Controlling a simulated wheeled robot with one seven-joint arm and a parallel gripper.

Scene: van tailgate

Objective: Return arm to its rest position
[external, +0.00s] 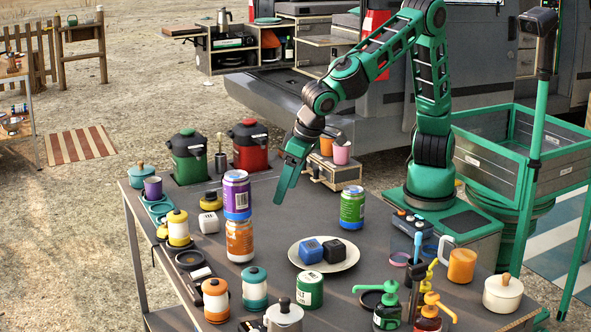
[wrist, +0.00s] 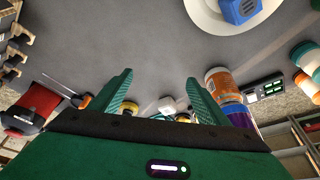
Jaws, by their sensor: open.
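My green arm rises from its base at the right of the grey table (external: 215,285) and bends over to the left. My gripper (external: 281,198) points down above the middle of the table, right of a purple can (external: 237,195) stacked on an orange can (external: 239,242). In the wrist view my gripper (wrist: 160,80) has its two fingers apart with nothing held between them. The orange can (wrist: 218,82) and the purple can (wrist: 240,117) show beside the right finger there.
A white plate (external: 349,262) holds a blue cube (external: 310,251) and a black cube (external: 335,251). A green can (external: 352,207) stands upright to the right. Green and red pots (external: 250,150) stand at the back. Jars, mugs and pump bottles crowd the front and right; bare table lies below my gripper.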

